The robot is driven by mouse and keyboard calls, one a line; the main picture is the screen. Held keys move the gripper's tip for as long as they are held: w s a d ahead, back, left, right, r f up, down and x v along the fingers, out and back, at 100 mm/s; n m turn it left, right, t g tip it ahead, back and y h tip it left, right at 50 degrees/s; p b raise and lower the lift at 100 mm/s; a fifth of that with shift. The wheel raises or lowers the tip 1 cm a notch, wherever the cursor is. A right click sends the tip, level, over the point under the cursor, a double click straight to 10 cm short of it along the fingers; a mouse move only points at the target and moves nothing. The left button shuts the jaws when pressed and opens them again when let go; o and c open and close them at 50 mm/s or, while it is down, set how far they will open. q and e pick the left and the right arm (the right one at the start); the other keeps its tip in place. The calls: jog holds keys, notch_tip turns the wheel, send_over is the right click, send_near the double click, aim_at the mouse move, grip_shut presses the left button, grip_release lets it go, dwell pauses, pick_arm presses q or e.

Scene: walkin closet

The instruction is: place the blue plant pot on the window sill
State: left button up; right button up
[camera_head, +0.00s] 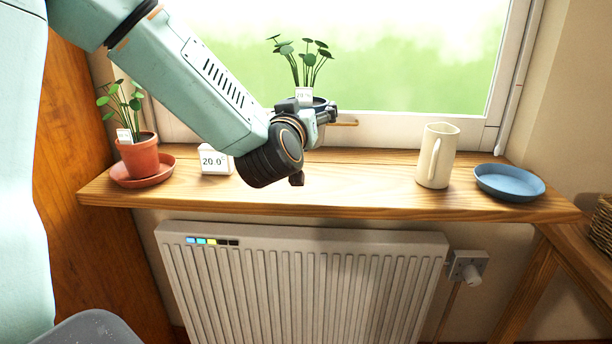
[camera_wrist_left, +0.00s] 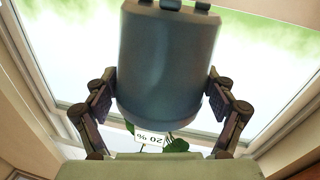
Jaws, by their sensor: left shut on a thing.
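The blue plant pot (camera_wrist_left: 168,65) fills the middle of the left wrist view, with the gripper's fingers on both sides of it. Its plant (camera_head: 302,62) and white label (camera_head: 304,95) show in the head view against the window, upright, but the arm hides most of the pot. My left gripper (camera_head: 326,114) is shut on the pot and holds it over the back part of the wooden window sill (camera_head: 350,178). Whether the pot's base touches anything is hidden. My right gripper is not in view.
A terracotta pot (camera_head: 139,158) stands on its saucer at the sill's left end, beside a white display (camera_head: 215,161). A cream jug (camera_head: 437,156) and blue saucer (camera_head: 510,182) stand at right. Bare sill lies left of the jug. A radiator (camera_head: 300,275) is below.

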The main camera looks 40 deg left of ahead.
pick_arm(q)
jog(key=f+b, duration=0.1)
jog(key=f, duration=0.1)
jog(key=d+f+b, duration=0.1)
jog(key=f, duration=0.2)
jog(key=shift+w+f, duration=0.15)
jog(key=shift+f, duration=0.15)
jog(key=shift+a+f, duration=0.15)
jog(key=shift+f, duration=0.2)
notch_tip(320, 180, down, 3)
jog(key=shift+r+b, duration=0.1)
jog(key=shift+b, duration=0.7)
jog(key=shift+s+a+f, duration=0.1)
jog(key=shift+s+f, duration=0.1)
jog(key=o, duration=1.3)
jog(key=shift+o, duration=1)
jog(key=shift+w+f, duration=0.1)
